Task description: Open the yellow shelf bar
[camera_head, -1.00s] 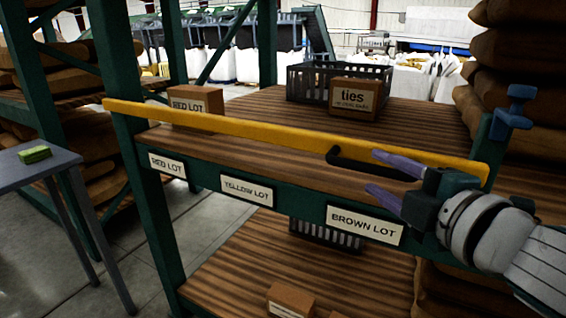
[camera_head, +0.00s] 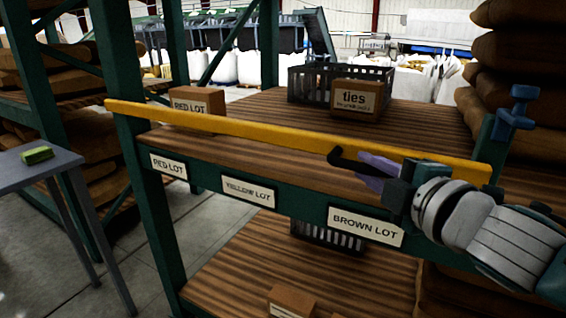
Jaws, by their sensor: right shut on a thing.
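The yellow shelf bar (camera_head: 255,129) runs across the front of the upper shelf, from the left green post to the right one. It lies level with the shelf front, above the label strip. A black handle (camera_head: 343,161) sticks out from its right half. My right gripper (camera_head: 368,168) has its purple fingers at the handle and is shut on it. The fingers partly hide the handle's right part, and the gripper hides a stretch of the bar's lower edge. My left gripper is not in view.
On the upper shelf (camera_head: 280,115) stand a RED LOT box (camera_head: 197,107), a ties box (camera_head: 357,98) and a dark crate (camera_head: 308,83). A blue clamp-like part (camera_head: 514,115) sits on the right post. A grey table (camera_head: 35,172) with a green block is at left. Brown sacks are stacked at right.

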